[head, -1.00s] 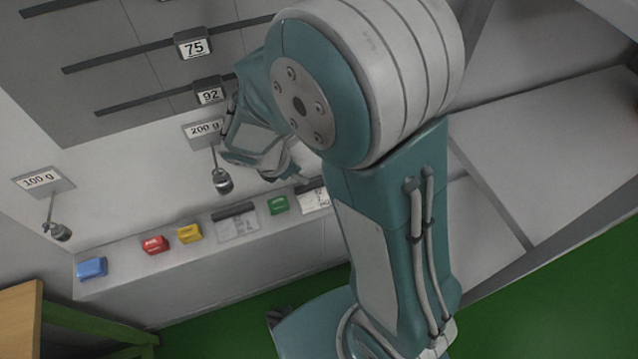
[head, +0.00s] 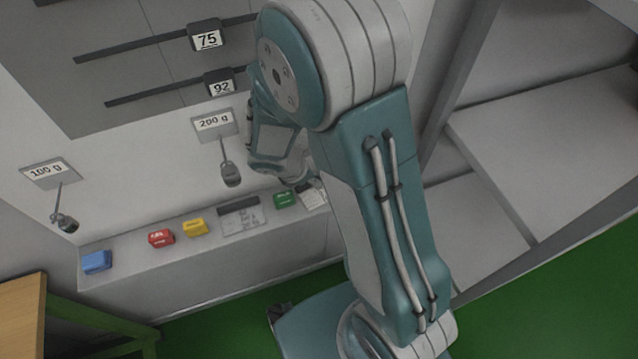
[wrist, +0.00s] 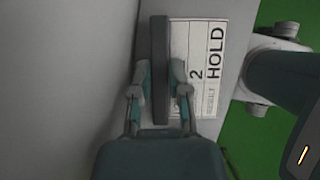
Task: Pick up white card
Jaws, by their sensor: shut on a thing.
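The white card (wrist: 208,50) lies flat in the wrist view, with dark print that includes "2" and "HOLD". A dark upright bar (wrist: 159,35) runs along its left edge. My gripper (wrist: 160,82) is shut on this bar, one finger on each side. In the head view the card (head: 314,199) shows at the right end of the ledge, partly hidden by my arm. My gripper (head: 298,182) is just above it, its fingertips mostly hidden. The card appears to rest on the ledge; I cannot tell whether it is lifted.
On the ledge (head: 180,262) sit a green block (head: 285,200), another printed card (head: 243,222), a yellow block (head: 195,227), a red block (head: 161,238) and a blue block (head: 97,262). Knobs hang under the 200 g (head: 231,175) and 100 g (head: 66,223) labels.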

